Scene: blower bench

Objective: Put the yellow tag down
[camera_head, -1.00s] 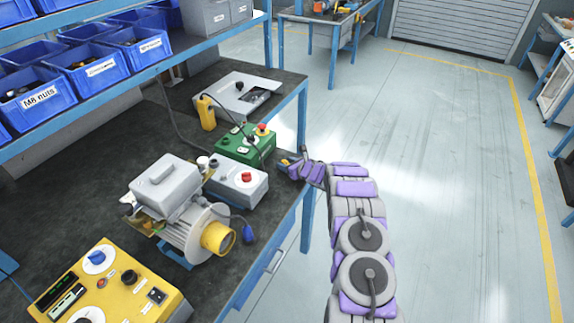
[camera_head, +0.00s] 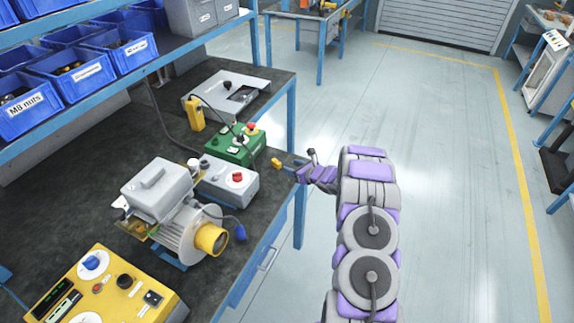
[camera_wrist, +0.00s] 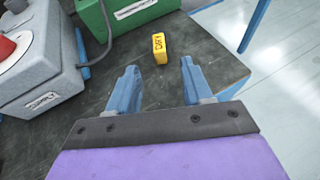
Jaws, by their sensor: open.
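The small yellow tag (camera_wrist: 159,48) stands on the dark bench top, with black lettering on its face. In the head view the tag (camera_head: 277,163) is near the bench's right edge, right of the grey box with the red button. My gripper (camera_wrist: 159,72) is open, its two blue fingers spread on either side with nothing between them. The tag lies just beyond the fingertips, roughly centred between them and apart from both. In the head view my gripper (camera_head: 293,168) is just right of the tag, at the bench edge.
The grey box (camera_head: 229,184) and green box (camera_head: 233,146) with cables stand close left of the tag. A motor (camera_head: 186,235) and yellow control box (camera_head: 103,287) are nearer. Blue bins (camera_head: 82,72) sit on the shelf.

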